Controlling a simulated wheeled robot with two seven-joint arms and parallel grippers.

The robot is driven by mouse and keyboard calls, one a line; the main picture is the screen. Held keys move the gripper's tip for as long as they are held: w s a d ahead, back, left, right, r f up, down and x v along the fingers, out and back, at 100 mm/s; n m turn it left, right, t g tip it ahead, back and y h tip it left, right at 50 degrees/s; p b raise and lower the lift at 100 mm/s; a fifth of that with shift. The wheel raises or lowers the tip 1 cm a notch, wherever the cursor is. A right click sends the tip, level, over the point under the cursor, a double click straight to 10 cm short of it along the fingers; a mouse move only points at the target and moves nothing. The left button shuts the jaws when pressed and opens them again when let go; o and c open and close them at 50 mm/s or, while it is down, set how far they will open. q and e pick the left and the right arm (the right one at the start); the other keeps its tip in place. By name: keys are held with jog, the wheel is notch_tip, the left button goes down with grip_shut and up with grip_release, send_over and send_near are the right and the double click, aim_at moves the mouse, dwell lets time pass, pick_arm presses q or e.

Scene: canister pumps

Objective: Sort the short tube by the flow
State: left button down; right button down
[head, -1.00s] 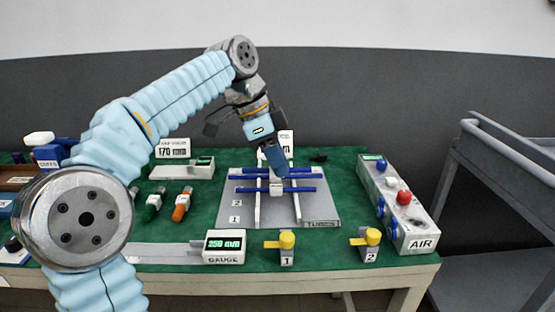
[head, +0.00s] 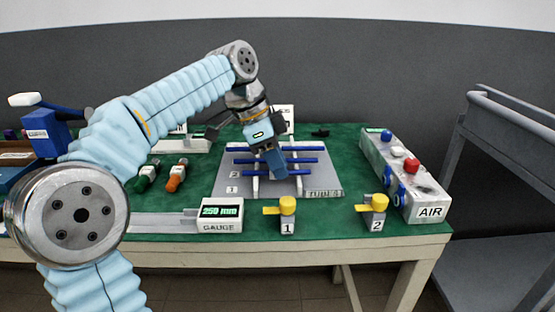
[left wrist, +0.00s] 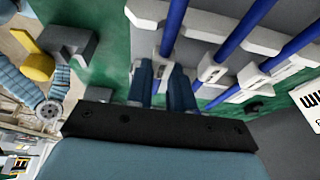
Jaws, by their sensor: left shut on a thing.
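Several blue tubes lie across the grey rack marked TUBES (head: 325,194). The back tube (head: 305,148), the middle tube (head: 305,160) and the front tube (head: 302,172) show in the head view. My left gripper (head: 275,172) reaches down over the front of the rack. In the left wrist view its fingers (left wrist: 160,85) are shut on the leftmost tube (left wrist: 172,30), which still lies along the rack. The fingers hide part of that tube. I cannot tell which tube is short. My right gripper is not in view.
In front stand a gauge reading 250 mm (head: 220,212), yellow-topped valve 1 (head: 287,207) and valve 2 (head: 376,207). The AIR box (head: 425,200) is at right. Green (head: 148,172) and orange (head: 176,175) fittings lie left of the rack. A blue block (head: 42,128) stands far left.

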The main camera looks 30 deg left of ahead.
pick_arm(q)
jog(key=c, duration=0.9)
grip_release()
jog(key=p+v, duration=0.4)
jog(key=v, duration=0.9)
jog(key=shift+r, duration=0.3)
jog(key=shift+s+a, duration=0.15)
jog(key=shift+s, duration=0.05)
